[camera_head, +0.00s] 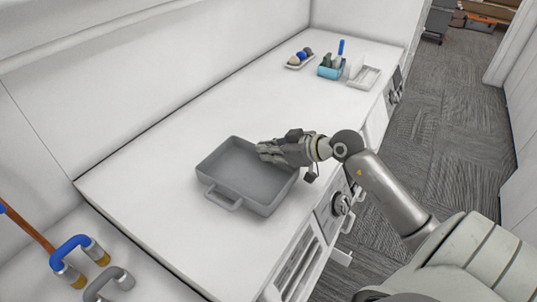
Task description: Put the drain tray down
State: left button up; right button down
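The drain tray (222,163) is a grey rectangular pan with low walls and a loop handle at its front left. It appears to rest on the white counter. My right gripper (262,152) reaches in from the right, over the tray's back right wall. Its fingers overlap the tray's far right part and hide some of the rim there. I cannot tell whether they are closed on the wall. My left gripper is not in view.
The white counter (145,178) is clear around the tray. At its far end are a small tray of round items (299,60), a teal caddy (331,69) and a white dish (364,77). Blue and grey handles (76,247) stand at the lower left. Knobs (342,204) line the front.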

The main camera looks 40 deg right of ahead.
jog(key=shift+f, duration=1)
jog(key=shift+f, duration=0.1)
jog(key=c, duration=1.6)
grip_release()
jog(key=shift+s, duration=0.1)
jog(key=shift+c, duration=0.2)
